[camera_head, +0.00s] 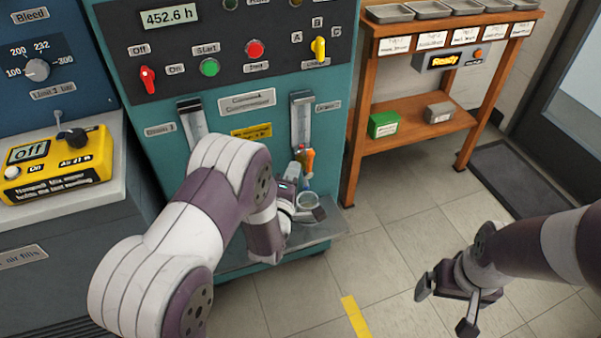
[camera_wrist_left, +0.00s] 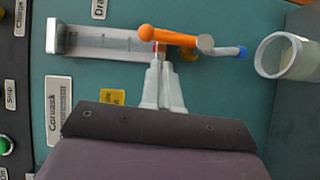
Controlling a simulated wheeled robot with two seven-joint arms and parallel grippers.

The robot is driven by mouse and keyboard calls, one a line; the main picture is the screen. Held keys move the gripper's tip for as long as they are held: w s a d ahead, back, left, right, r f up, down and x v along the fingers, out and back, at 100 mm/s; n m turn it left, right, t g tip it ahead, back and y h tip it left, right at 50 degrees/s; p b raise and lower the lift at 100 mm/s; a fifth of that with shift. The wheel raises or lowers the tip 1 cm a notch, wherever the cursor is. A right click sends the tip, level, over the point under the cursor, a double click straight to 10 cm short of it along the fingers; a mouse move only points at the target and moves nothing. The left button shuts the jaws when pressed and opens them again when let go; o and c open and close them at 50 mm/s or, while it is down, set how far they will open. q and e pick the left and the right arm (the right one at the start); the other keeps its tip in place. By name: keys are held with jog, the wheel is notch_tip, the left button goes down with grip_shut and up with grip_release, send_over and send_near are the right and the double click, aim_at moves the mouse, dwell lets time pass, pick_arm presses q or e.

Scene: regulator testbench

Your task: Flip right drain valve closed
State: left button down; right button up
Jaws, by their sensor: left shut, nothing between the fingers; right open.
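The right drain valve has an orange lever with a round knob (camera_wrist_left: 170,37), pivoting on a grey hub beside a blue-tipped spout (camera_wrist_left: 238,52). In the head view the lever (camera_head: 305,160) shows below the right sight glass (camera_head: 302,120), partly hidden by my left gripper (camera_head: 294,172). In the wrist view the lever lies along the sight glass, its knob away from the spout. My left gripper (camera_wrist_left: 161,62) is shut and empty, its tips right at the lever's side; I cannot tell whether they touch. My right gripper (camera_head: 444,309) is open and empty over the floor.
A clear cup (camera_head: 308,201) stands below the spout on the panel's ledge (camera_head: 322,236). My left arm hides the lower part of the left sight glass (camera_head: 191,117). A wooden shelf (camera_head: 408,136) stands to the right. The floor before it is clear.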

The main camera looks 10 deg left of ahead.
aim_at(310, 163)
pick_arm(q)
jog(key=shift+w+d, duration=0.75)
jog(key=shift+d, duration=0.05)
jog(key=shift+d+r+m+p, duration=0.1)
jog(key=shift+d+m+p, duration=0.05)
jog(key=shift+m+p, duration=0.2)
